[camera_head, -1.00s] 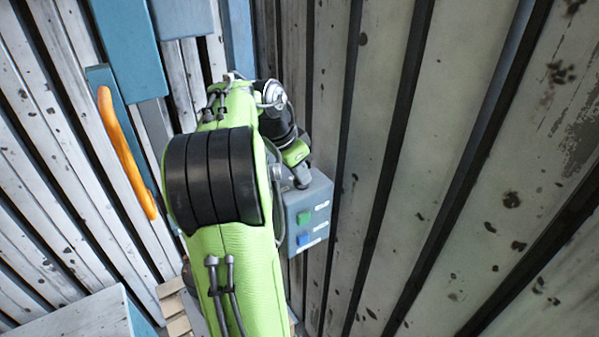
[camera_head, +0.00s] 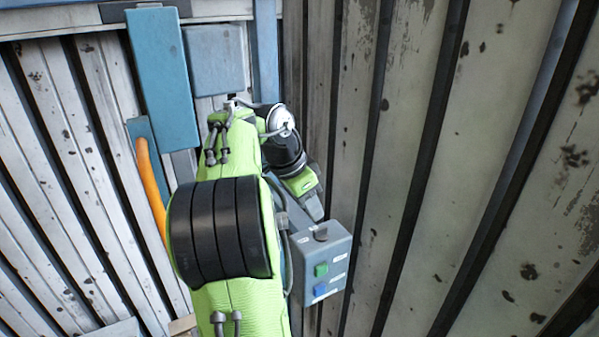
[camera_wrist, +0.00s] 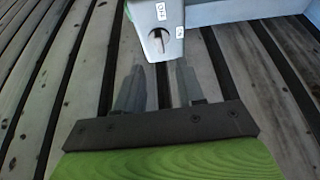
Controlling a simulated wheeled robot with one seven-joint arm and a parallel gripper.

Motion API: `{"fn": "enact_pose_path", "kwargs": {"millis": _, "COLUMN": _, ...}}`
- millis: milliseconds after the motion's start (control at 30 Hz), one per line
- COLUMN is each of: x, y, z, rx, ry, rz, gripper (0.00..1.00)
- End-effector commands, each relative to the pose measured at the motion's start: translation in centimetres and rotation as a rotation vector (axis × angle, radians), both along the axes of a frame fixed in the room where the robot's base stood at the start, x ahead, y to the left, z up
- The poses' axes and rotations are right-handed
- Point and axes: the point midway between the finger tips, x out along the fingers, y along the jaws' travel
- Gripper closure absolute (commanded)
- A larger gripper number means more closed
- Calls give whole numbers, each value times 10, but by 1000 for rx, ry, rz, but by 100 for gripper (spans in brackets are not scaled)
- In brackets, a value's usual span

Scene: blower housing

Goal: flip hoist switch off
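A grey switch box (camera_head: 335,262) is mounted by the corrugated wall in the head view. It has a green button, a blue button and a dark knob (camera_head: 321,235) near its upper end. In the wrist view the box (camera_wrist: 150,14) is at the top centre, with a slotted rotary switch (camera_wrist: 158,42) and an "OFF" label beside it. My gripper (camera_wrist: 160,68) is open and empty. Its two fingers are apart, pointing toward the switch end of the box, and I see no contact. In the head view my arm hides the fingers.
The corrugated wall (camera_head: 420,170) runs close along the right side of the box. Blue-grey panels (camera_head: 162,75) and an orange curved bar (camera_head: 151,185) are on the left wall. A pale blue surface (camera_wrist: 250,11) lies at the upper right of the wrist view.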

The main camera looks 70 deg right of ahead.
Motion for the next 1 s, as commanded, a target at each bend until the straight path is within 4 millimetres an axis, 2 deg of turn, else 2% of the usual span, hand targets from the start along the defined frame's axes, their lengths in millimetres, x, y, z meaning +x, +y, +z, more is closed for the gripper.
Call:
{"fn": "enact_pose_path", "kwargs": {"millis": 33, "x": 5, "y": 4, "z": 23, "rx": -2, "ry": -1, "rz": 5, "gripper": 62}}
{"fn": "enact_pose_path", "kwargs": {"millis": 100, "x": 10, "y": 10, "z": 41, "rx": -2, "ry": -1, "rz": 5, "gripper": 62}}
{"fn": "enact_pose_path", "kwargs": {"millis": 200, "x": 15, "y": 16, "z": 61, "rx": -2, "ry": -1, "rz": 4, "gripper": 62}}
{"fn": "enact_pose_path", "kwargs": {"millis": 300, "x": 18, "y": 21, "z": 72, "rx": 0, "ry": 0, "rz": 2, "gripper": 62}}
{"fn": "enact_pose_path", "kwargs": {"millis": 1000, "x": 19, "y": 23, "z": 73, "rx": 0, "ry": 0, "rz": 0, "gripper": 62}}
